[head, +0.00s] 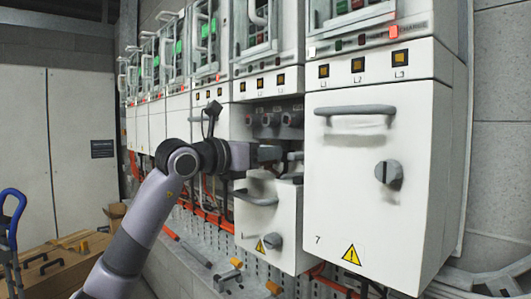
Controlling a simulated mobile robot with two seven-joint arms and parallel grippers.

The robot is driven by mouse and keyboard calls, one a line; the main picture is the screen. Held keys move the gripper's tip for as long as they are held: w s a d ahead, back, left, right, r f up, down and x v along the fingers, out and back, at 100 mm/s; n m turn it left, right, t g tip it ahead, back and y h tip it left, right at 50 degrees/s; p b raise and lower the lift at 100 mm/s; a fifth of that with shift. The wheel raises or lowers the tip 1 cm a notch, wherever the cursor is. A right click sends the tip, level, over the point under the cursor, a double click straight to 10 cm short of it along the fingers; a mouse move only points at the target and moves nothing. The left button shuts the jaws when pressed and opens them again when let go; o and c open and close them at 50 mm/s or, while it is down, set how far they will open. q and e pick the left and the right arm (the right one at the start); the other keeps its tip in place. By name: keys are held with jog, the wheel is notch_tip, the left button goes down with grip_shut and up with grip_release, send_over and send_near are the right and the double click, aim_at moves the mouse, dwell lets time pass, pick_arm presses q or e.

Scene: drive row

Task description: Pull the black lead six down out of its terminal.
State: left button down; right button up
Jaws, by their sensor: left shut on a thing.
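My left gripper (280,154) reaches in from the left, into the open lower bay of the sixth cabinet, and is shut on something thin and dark. This seems to be the black lead, but it is too small and too covered by the fingers to see clearly. Dark round terminals (270,119) sit in a row in the bay above the gripper. Whether the lead's upper end is in its terminal cannot be made out. My right gripper is not in view.
The sixth cabinet's lower front box (268,220) stands just below and in front of the gripper. The closed seventh cabinet door (350,205), with handle and knob, is close on the right. Orange cables (205,213) run along a perforated tray underneath. A wooden crate (62,265) stands lower left.

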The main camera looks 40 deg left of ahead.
pick_arm(q)
jog(key=shift+f+b, duration=1.25)
jog(key=shift+f, duration=0.05)
jog(key=shift+r, duration=0.1)
jog(key=c, duration=1)
grip_release()
jog(key=shift+o, duration=0.2)
jog(key=shift+s, duration=0.1)
